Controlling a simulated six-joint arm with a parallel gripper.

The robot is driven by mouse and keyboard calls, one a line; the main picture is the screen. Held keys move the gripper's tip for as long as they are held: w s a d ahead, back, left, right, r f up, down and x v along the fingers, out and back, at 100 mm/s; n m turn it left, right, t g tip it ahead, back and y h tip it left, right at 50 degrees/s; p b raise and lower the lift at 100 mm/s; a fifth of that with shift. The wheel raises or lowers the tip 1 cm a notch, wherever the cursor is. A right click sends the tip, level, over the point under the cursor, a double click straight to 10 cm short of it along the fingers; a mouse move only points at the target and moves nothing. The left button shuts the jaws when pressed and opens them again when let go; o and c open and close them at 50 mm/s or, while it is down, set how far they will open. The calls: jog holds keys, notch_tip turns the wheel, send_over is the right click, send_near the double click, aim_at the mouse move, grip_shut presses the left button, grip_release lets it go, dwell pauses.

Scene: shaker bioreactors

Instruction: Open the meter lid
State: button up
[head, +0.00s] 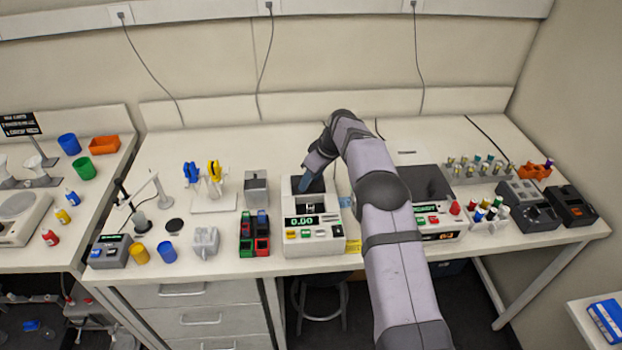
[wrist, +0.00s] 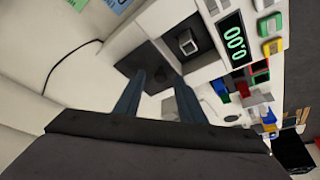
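The meter (head: 315,235) is a white box with a green 0.00 display and coloured buttons, standing near the front edge of the bench. A dark square panel (head: 313,185) is on its rear top, partly hidden by my gripper. In the wrist view the meter (wrist: 207,20) shows its display, a small square well and dark surfaces around it. I cannot tell clearly which dark surface is the lid or how far it is raised. My gripper (wrist: 158,76) points at the dark part, its two blue-grey fingers apart with nothing clearly held. In the head view my gripper (head: 304,187) is over the meter's rear top.
A red and green tube rack (head: 254,243) and a grey box (head: 256,190) stand left of the meter. A white instrument (head: 447,222) with a dark top is at the right, partly behind my arm. The bench behind the meter is mostly clear.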

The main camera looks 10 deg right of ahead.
jog(key=shift+r, duration=0.1)
jog(key=b+v, duration=0.3)
jog(key=v, duration=0.4)
dwell(0.4)
jog(key=shift+s, duration=0.15)
jog(key=s+d+f+m+g+h, duration=0.1)
jog(key=s+f+m, duration=0.1)
jog(key=s, duration=1.1)
jog(key=s+d+f+m+g+h, duration=0.1)
jog(key=s+d+f+m, duration=0.1)
jog(key=s, duration=1.2)
jog(key=s+d+f+m+g+h, duration=0.1)
jog(key=s+m, duration=0.4)
jog(key=s, duration=0.8)
notch_tip(320, 180, down, 2)
jog(key=shift+s+d+f, duration=0.2)
jog(key=shift+s+d, duration=0.1)
jog(key=shift+d, duration=0.4)
